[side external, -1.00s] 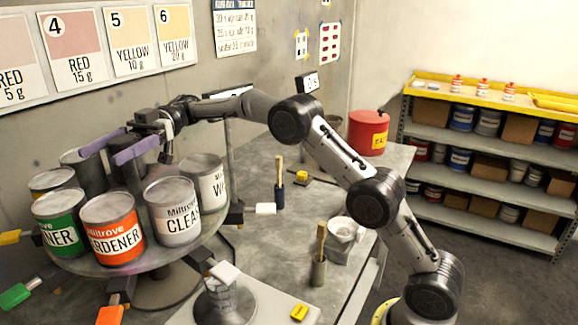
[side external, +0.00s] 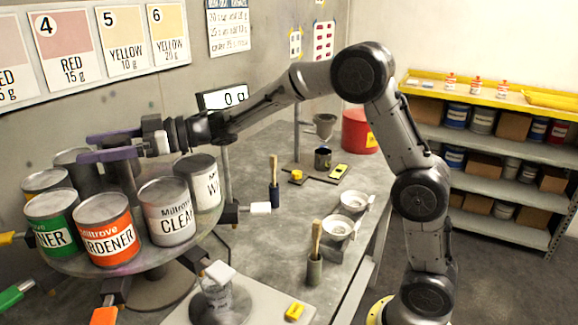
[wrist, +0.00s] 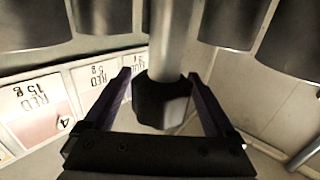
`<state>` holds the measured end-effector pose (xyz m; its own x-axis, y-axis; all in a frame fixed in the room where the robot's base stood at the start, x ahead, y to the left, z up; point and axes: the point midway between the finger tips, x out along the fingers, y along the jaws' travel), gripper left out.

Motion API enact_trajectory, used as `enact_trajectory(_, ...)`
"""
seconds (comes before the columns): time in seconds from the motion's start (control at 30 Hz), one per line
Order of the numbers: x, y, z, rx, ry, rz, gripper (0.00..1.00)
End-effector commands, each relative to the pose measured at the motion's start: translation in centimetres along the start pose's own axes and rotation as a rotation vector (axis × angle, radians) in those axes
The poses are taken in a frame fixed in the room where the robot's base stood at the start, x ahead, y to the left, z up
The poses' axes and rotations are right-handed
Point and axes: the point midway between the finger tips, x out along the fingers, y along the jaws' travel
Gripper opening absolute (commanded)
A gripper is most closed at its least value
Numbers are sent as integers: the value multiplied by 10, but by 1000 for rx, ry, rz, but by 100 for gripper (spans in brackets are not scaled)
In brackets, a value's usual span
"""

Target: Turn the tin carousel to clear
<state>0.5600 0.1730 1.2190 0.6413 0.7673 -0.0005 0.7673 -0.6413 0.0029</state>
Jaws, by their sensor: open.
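The tin carousel (side external: 135,262) is a round grey platform at left with several labelled tins around a central post. The CLEAR tin (side external: 168,214) stands at its front right, beside the orange HARDENER tin (side external: 103,230). A green tin (side external: 52,224) and a white tin labelled W (side external: 205,185) flank them. My gripper (side external: 82,147) is open above the carousel's middle, level with the floor, its purple fingers spread. In the wrist view the picture is upside down, and the dark knob (wrist: 160,103) on the grey post (wrist: 172,40) lies between the fingers (wrist: 159,75). Contact cannot be told.
Coloured tabs stick out around the carousel, including a white one (side external: 260,208) and an orange one (side external: 104,316). The bench holds brush pots (side external: 315,268), white bowls (side external: 338,230) and a display reading 0 g (side external: 223,99). A wall with colour cards (side external: 67,50) stands behind.

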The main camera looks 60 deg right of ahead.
Motion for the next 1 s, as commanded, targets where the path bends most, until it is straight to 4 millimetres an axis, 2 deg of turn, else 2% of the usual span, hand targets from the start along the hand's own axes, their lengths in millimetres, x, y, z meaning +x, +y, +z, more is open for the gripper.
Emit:
enact_trajectory(0.4,0,6,0,4,-1,275,90)
enact_trajectory(1.0,-3,14,1,4,-3,536,90)
